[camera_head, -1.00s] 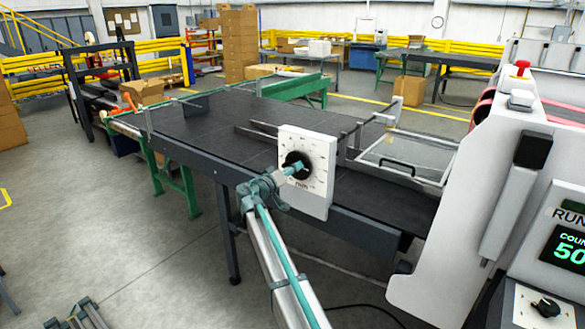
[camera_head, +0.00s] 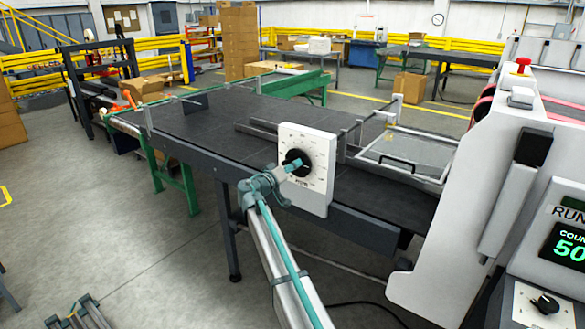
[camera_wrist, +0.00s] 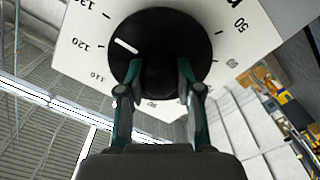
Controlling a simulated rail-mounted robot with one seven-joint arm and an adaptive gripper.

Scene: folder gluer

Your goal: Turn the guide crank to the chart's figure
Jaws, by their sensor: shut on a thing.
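The guide crank is a round black knob (camera_head: 296,163) on a white dial plate (camera_head: 318,150) at the near side of the dark table. In the wrist view the knob (camera_wrist: 165,30) carries a white pointer line, which points between the 120 mark and the mark above it, partly cut off. The figures 50, 60 and 110 also show on the plate (camera_wrist: 232,35). My gripper (camera_head: 285,172) is shut on the knob; its two teal fingers (camera_wrist: 158,85) lie on either side of the knob's grip, hiding part of it. I cannot make out a chart with a figure.
The dark table (camera_head: 215,135) stretches away behind the dial, with metal guide bars (camera_head: 262,130) on it. A white machine (camera_head: 475,190) with a lit display (camera_head: 568,248) stands close on the right. Open floor lies to the left.

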